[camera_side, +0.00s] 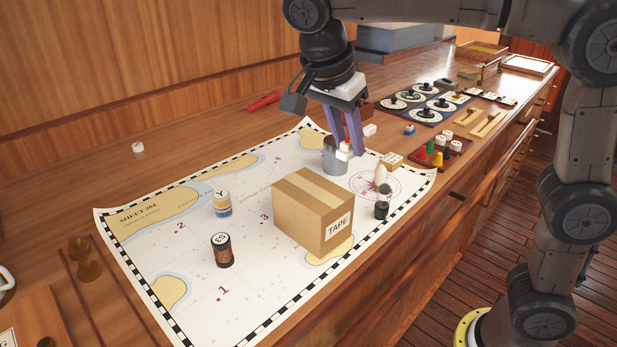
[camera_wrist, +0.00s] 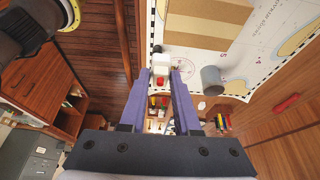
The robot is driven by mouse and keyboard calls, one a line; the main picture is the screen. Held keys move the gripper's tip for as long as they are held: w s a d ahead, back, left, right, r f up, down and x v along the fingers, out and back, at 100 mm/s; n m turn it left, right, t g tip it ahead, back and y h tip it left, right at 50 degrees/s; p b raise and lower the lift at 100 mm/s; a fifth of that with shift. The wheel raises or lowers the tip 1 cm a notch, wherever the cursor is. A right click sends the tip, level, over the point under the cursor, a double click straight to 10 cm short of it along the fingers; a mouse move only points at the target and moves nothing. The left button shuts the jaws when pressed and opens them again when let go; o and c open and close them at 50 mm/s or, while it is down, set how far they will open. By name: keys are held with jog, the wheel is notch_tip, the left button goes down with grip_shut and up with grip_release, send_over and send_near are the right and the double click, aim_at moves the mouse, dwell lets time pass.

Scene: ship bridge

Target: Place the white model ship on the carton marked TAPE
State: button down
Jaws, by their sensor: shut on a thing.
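The white model ship (camera_side: 343,152), with a small red part on top, is between the fingertips of my gripper (camera_side: 350,146). My gripper is shut on it, above the far side of the chart. In the wrist view the ship (camera_wrist: 160,63) shows between the purple fingers of my gripper (camera_wrist: 162,78); its lower part is hard to make out. The brown carton marked TAPE (camera_side: 312,214) stands upright on the chart, in front of my gripper in the side view. Its flat top is bare, with a pale tape strip. The carton (camera_wrist: 205,22) is at the top of the wrist view.
A yellow-blue jar (camera_side: 221,204) and a dark can (camera_side: 222,250) stand left. The chart's left part has free room.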

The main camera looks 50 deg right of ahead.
send_over(313, 189)
jog(key=a, duration=0.1)
notch_tip(313, 189, down, 7)
jog(key=shift+s+a+r, duration=0.15)
jog(key=shift+w+f, duration=0.2)
jog(key=shift+f, duration=1.6)
jog(key=shift+f, duration=0.1)
jog(key=c, duration=0.6)
grip_release()
jog(key=shift+c, duration=0.2)
